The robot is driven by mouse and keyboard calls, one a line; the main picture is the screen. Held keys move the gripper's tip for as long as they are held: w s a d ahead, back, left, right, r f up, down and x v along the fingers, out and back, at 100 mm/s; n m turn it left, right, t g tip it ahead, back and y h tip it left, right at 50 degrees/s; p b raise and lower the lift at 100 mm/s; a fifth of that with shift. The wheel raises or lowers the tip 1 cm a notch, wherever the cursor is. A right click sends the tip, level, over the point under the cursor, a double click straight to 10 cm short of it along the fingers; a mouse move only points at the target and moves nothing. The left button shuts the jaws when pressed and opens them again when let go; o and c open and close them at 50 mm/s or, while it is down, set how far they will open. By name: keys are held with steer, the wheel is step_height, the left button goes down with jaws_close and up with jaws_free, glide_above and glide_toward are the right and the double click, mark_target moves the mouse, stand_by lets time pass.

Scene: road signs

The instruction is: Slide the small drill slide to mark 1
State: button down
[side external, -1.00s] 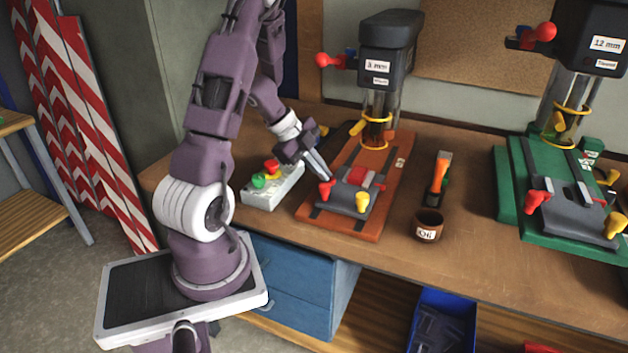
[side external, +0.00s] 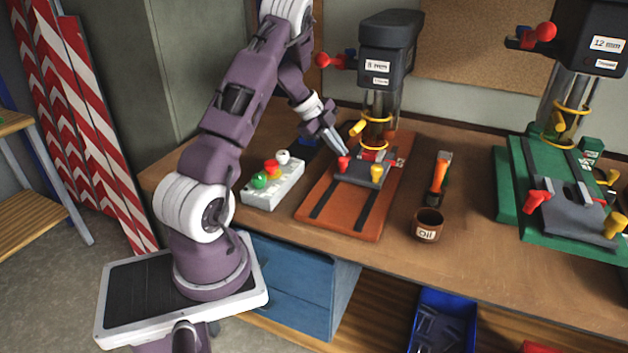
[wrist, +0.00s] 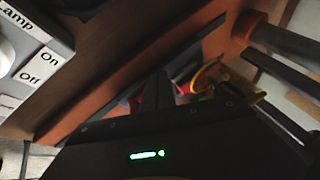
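The small drill (side external: 388,45) has a black head with a "mm" label whose number is hard to read. Its grey slide (side external: 358,177) sits on dark rails on the orange base plate (side external: 372,222), at the rear near the column. A red knob (side external: 344,163) and a yellow knob (side external: 377,172) stand on the slide. My gripper (side external: 342,150) points down at the red knob, its tips at or touching it; whether they grip it is unclear. In the wrist view my fingers (wrist: 158,92) look close together, with red beside them. A small white tag (side external: 400,162) is on the plate; mark numbers are unreadable.
A lamp switch box (side external: 272,185) with coloured buttons stands left of the plate. The larger green drill base (side external: 570,215) is farther right. The front rails are clear.

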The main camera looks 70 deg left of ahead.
steer(key=s, duration=0.1)
steer(key=s+r, duration=0.1)
steer(key=s, duration=0.1)
steer(key=s+d+r, duration=0.1)
steer(key=shift+s+d+r, duration=0.1)
steer(key=shift+s+r, duration=0.05)
steer(key=shift+s, duration=0.1)
steer(key=v, duration=0.7)
steer(key=n+y, duration=0.3)
steer(key=n, duration=0.2)
glide_toward(360, 161)
steer(key=shift+t, duration=0.4)
steer(key=x, duration=0.5)
steer(key=shift+s+f, duration=0.15)
steer(key=shift+f, duration=0.3)
